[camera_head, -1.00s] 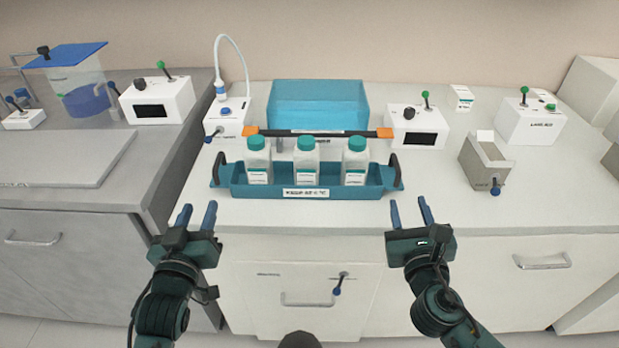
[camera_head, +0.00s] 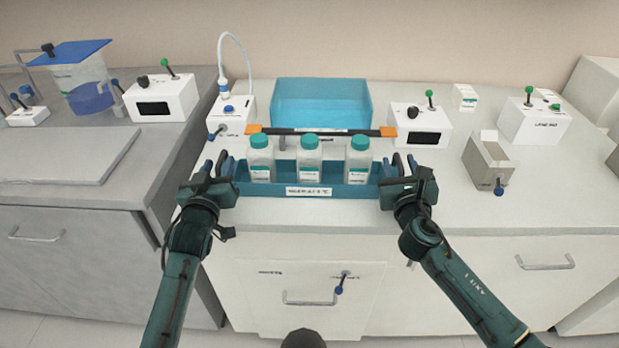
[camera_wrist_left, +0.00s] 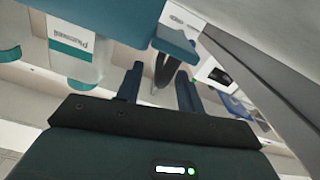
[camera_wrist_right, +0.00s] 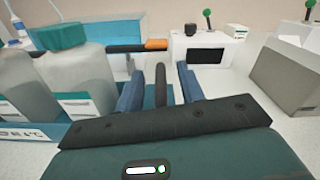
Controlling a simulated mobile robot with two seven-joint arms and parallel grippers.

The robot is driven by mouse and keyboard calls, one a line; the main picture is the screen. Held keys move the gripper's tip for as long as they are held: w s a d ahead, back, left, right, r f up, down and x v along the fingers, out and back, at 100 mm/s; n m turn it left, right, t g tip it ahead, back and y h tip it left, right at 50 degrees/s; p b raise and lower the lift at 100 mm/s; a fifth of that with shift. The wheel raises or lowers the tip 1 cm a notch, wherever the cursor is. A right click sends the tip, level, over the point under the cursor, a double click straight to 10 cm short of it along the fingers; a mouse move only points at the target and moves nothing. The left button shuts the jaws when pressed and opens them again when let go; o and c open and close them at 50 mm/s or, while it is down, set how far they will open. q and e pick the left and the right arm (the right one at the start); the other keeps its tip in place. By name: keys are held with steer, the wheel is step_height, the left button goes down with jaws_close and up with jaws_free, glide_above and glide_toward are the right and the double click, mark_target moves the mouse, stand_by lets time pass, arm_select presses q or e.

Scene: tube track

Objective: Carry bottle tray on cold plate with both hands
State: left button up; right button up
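The teal bottle tray (camera_head: 335,190) sits on the white counter with three white, green-capped bottles (camera_head: 309,157) standing in a row in it. My left gripper (camera_head: 222,165) is at the tray's left end. In the left wrist view its open fingers (camera_wrist_left: 158,83) stand on either side of the black left handle (camera_wrist_left: 163,70). My right gripper (camera_head: 399,165) is at the right end. In the right wrist view its open fingers (camera_wrist_right: 160,88) stand on either side of the black right handle (camera_wrist_right: 160,84). I cannot tell which thing is the cold plate.
A black bar with orange ends (camera_head: 320,132) is right behind the bottles, and a blue translucent basin (camera_head: 320,101) is behind it. White control boxes (camera_head: 231,115) and (camera_head: 420,125) flank them.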

arm_select(q)
steer(key=shift+w, duration=0.3)
arm_select(e)
steer(key=shift+w, duration=0.3)
arm_select(q)
steer(key=shift+c, duration=0.4)
arm_select(e)
steer(key=shift+c, duration=0.3)
arm_select(q)
jaws_close()
arm_select(e)
jaws_close()
arm_select(q)
steer(key=shift+r, duration=0.15)
arm_select(e)
steer(key=shift+r, duration=0.1)
